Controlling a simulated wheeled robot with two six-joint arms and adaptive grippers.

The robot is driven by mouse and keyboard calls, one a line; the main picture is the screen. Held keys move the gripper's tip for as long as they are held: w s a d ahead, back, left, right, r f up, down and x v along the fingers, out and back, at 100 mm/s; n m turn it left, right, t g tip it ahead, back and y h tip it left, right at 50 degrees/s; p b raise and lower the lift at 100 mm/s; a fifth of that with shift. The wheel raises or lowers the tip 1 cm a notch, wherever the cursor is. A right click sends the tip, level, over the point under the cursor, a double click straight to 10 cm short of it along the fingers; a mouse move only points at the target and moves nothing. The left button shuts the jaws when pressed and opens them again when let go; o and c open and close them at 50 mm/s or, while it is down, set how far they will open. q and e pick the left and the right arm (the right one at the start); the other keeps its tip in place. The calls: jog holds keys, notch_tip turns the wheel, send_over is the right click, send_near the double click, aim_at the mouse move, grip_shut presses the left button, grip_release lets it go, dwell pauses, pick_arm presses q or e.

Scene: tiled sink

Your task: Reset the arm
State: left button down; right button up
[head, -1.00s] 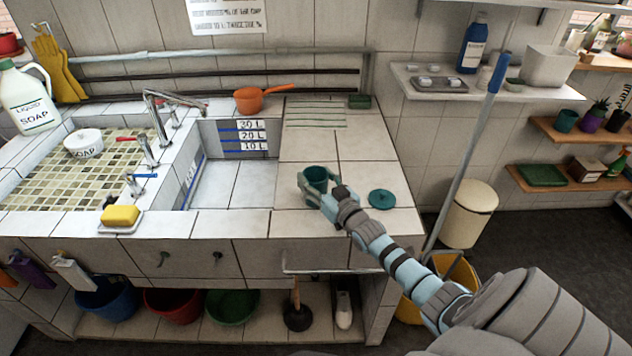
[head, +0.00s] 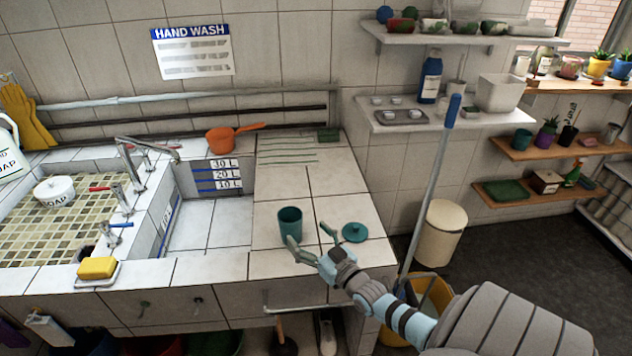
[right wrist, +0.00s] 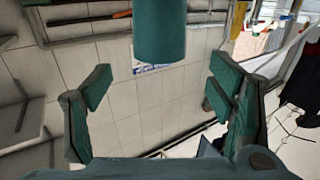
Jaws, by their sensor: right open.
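My right gripper (head: 312,244) is open and empty at the front of the tiled counter, in the head view. Its fingers are spread just in front and to the right of a teal cup (head: 290,224), which stands upright on the tiles. In the right wrist view the open fingers (right wrist: 158,95) show at both sides, with the teal cup (right wrist: 159,30) beyond them at the top. A round teal lid (head: 354,232) lies on the counter to the right of the cup. My left gripper is not in view.
The sink basin (head: 208,215) lies left of the cup, with an orange pan (head: 222,140) behind it. A yellow sponge (head: 97,267) sits at the front left. A blue-handled pole (head: 430,190) leans right of the counter. A wall shelf (head: 385,122) overhangs at the back right.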

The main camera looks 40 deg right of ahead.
jog(key=s, duration=0.3)
jog(key=shift+s+a, duration=0.25)
jog(key=shift+s, duration=0.05)
jog(key=shift+w, duration=0.1)
